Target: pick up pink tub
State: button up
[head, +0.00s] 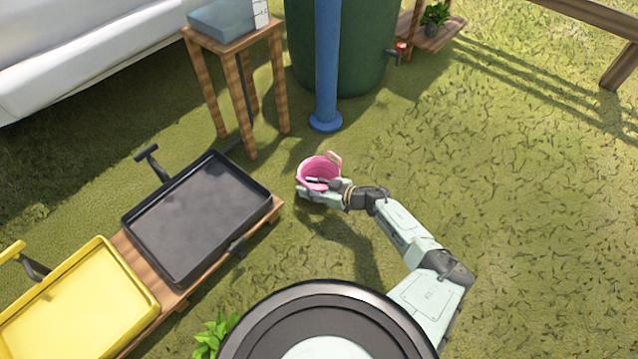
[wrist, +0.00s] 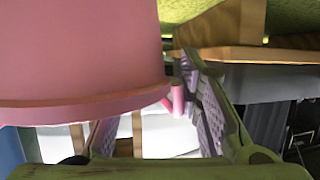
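The pink tub (head: 306,170) is in the middle of the head view, with a raised handle at its rim. My gripper (head: 322,190) is at its near side, with finger parts overlapping the tub's opening and near wall. In the wrist view the tub (wrist: 80,55) fills the upper left, its rim towards the bottom of the picture. The fingers of my gripper (wrist: 155,120) are apart, with background showing between them. A small pink handle part is close to the right finger; contact is unclear. The tub hides part of the left finger.
A black tray (head: 205,215) and a yellow tray (head: 85,310) stand on a low wooden bench at left. A wooden stand (head: 232,50), blue post (head: 327,60) and green barrel (head: 365,50) are behind the tub. Open grass (head: 540,220) lies to the right.

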grip_shut()
dwell(0.6)
